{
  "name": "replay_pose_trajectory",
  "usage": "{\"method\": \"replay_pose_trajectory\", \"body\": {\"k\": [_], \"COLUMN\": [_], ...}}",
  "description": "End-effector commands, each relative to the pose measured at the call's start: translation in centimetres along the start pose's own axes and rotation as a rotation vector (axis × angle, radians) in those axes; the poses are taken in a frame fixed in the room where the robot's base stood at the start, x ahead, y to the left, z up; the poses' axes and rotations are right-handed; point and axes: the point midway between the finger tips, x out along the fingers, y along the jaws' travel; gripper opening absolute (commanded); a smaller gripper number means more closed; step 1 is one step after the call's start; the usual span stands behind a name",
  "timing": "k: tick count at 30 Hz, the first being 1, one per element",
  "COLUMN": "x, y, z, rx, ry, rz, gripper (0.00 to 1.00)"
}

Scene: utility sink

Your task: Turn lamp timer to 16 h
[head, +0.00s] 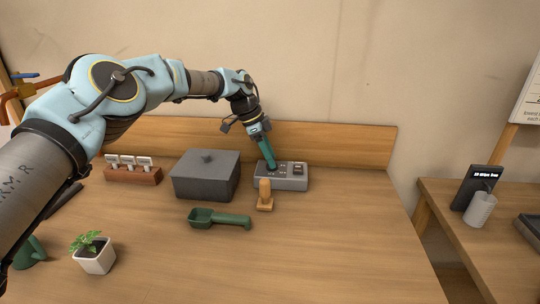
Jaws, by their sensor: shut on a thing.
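The lamp timer appears to be the low grey box (293,184) with small controls on top, at the back of the wooden table. My gripper (272,167) comes down from above with its teal fingers on the left part of the box's top. It is shut on a control there, apparently the timer's dial. The fingers hide the dial, and its setting and markings are too small to read. A dark switch-like block (299,168) shows at the right end of the box.
A dark grey lidded box (206,180) stands close left of the timer. A wooden peg-like object (265,196) stands just in front. A green scoop (220,218), a potted plant (93,256) and a wooden rack of tags (132,175) lie further left. The table's front right is clear.

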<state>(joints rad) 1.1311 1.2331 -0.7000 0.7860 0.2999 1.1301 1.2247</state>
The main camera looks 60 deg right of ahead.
Motion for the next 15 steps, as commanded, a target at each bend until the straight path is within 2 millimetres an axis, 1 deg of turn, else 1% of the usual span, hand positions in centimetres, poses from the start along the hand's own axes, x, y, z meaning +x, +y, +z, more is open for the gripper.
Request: {"method": "replay_pose_trajectory", "body": {"k": [6, 15], "x": [-0.07, -0.08], "y": [-0.13, -0.12], "z": [-0.11, -0.11], "rx": [0.075, 0.108], "ry": [0.001, 0.001], "rz": [0.028, 0.041], "gripper": [0.00, 0.00]}}
